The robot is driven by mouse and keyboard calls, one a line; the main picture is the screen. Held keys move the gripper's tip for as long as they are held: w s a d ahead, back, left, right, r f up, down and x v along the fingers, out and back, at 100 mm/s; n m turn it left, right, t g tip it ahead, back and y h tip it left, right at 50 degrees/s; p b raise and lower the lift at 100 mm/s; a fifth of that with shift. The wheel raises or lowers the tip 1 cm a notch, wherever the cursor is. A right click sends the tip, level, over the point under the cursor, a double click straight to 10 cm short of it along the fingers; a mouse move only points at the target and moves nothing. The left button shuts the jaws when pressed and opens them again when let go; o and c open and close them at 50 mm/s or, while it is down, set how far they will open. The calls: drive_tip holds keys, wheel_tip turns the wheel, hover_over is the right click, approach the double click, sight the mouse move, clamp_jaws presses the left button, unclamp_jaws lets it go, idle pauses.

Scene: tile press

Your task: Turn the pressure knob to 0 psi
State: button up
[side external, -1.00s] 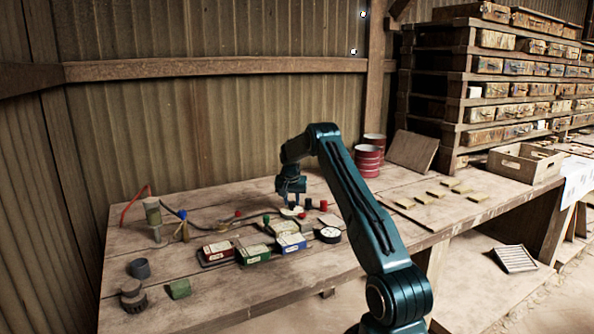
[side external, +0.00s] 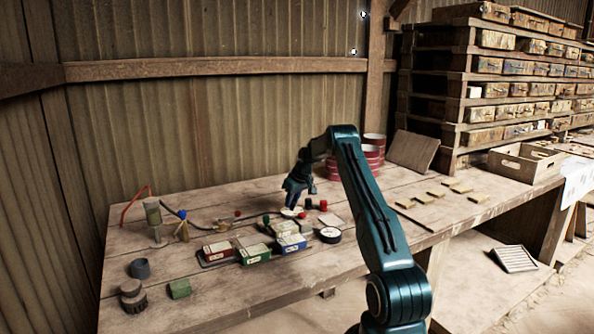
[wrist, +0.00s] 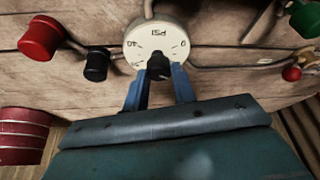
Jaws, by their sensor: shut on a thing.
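The pressure knob (wrist: 158,65) is black and stands at the lower edge of a round white dial (wrist: 155,33) in the wrist view. The dial shows upside-down "PSI", with "40" on the left and "0" on the right. I cannot tell which mark the knob points at. My gripper (wrist: 160,73) is shut on the knob, one finger on each side. In the side external view the white dial (side external: 289,213) lies on the bench under my gripper (side external: 292,206), which is tilted. The knob is hidden there.
A red knob (wrist: 41,38) and a black knob (wrist: 96,65) are left of the dial; a green knob (wrist: 306,18) is at the right. Red, green and blue boxes (side external: 292,243) and a round black-rimmed gauge (side external: 330,235) lie in front. Red tins (side external: 370,150) stand behind.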

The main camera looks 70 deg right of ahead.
drive_tip(key=shift+w+r+n, duration=0.1)
drive_tip(key=shift+w+n, duration=0.05)
drive_tip(key=shift+n, duration=0.35)
drive_tip(key=o, duration=1)
drive_tip(key=shift+m, duration=0.4)
drive_tip(key=m, duration=0.2)
drive_tip(key=m+g+h, duration=0.1)
drive_tip(key=m, duration=0.2)
drive_tip(key=shift+a+h, duration=0.1)
drive_tip(key=shift+h, duration=0.2)
drive_tip(key=m+g, duration=0.1)
drive_tip(key=m, duration=0.2)
drive_tip(key=m+g, duration=0.1)
drive_tip(key=m, duration=0.2)
drive_tip(key=shift+m+g+h, duration=0.3)
drive_tip(key=shift+m+h, duration=0.1)
drive_tip(key=v, duration=1.4)
drive_tip(key=shift+w+a+r+n+t, duration=0.25)
drive_tip(key=shift+w+a+r+n, duration=0.4)
drive_tip(key=shift+a+r, duration=1.35)
drive_tip(key=shift+w+a+r+n+t, duration=0.3)
drive_tip(key=shift+w+a+r+n, duration=0.45)
drive_tip(key=shift+a, duration=2.35)
drive_tip(key=shift+w+a+r+n+t, duration=0.25)
drive_tip(key=shift+w+a+r+n, duration=0.2)
drive_tip(key=shift+a+r, duration=1.6)
